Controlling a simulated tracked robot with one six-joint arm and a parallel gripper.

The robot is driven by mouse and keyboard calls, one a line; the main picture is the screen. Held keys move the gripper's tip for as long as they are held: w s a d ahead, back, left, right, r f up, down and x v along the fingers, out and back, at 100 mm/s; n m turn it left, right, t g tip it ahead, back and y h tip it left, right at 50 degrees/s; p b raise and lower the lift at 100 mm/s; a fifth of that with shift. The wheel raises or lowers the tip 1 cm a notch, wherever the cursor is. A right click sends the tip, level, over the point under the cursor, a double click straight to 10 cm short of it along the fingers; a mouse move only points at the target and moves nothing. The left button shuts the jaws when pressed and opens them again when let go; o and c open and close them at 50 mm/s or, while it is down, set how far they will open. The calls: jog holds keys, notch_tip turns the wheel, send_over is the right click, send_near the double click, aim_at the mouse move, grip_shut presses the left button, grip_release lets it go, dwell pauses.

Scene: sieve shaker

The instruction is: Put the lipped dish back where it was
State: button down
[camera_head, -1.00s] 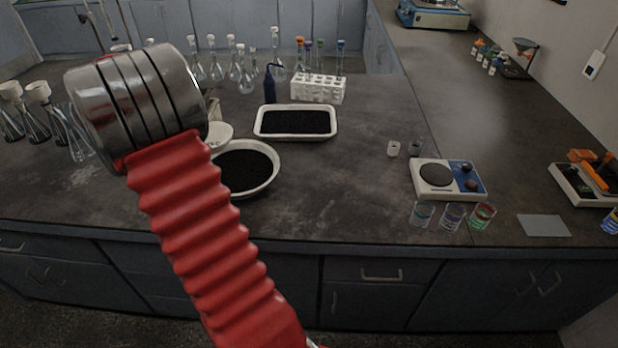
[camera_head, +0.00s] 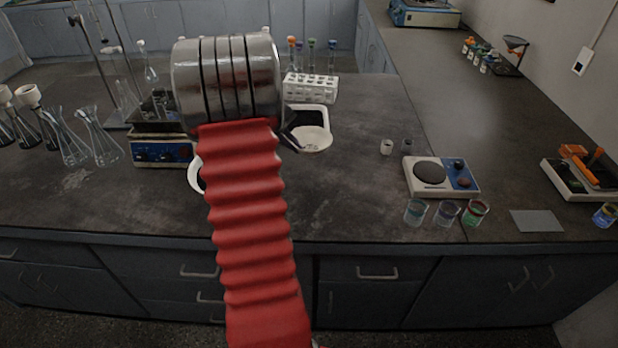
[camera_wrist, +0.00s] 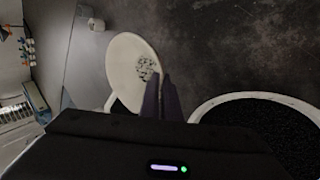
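A small pale dish (camera_head: 312,139), which looks like the lipped dish, is at the dark fingertips of my gripper (camera_head: 294,140). It overlaps the near right part of the rectangular tray in the head view and appears held above it. In the wrist view the dish (camera_wrist: 128,58) lies against the two fingers (camera_wrist: 161,98), which are close together at its edge. A patch of small speckled bits (camera_wrist: 148,68) shows on the dish. Its lip cannot be made out clearly.
A white rectangular tray (camera_head: 325,112) of black grains is behind the dish. A round white-rimmed pan (camera_head: 194,178) is mostly hidden by my arm; its rim shows in the wrist view (camera_wrist: 240,97). A tube rack (camera_head: 311,88) stands behind.

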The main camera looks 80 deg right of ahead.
jog(key=shift+f, duration=0.1)
jog(key=shift+f, duration=3.05)
jog(key=shift+f, duration=1.9)
jog(key=c, duration=2)
grip_release()
jog(key=shift+w+r, duration=0.1)
jog(key=shift+r, duration=0.05)
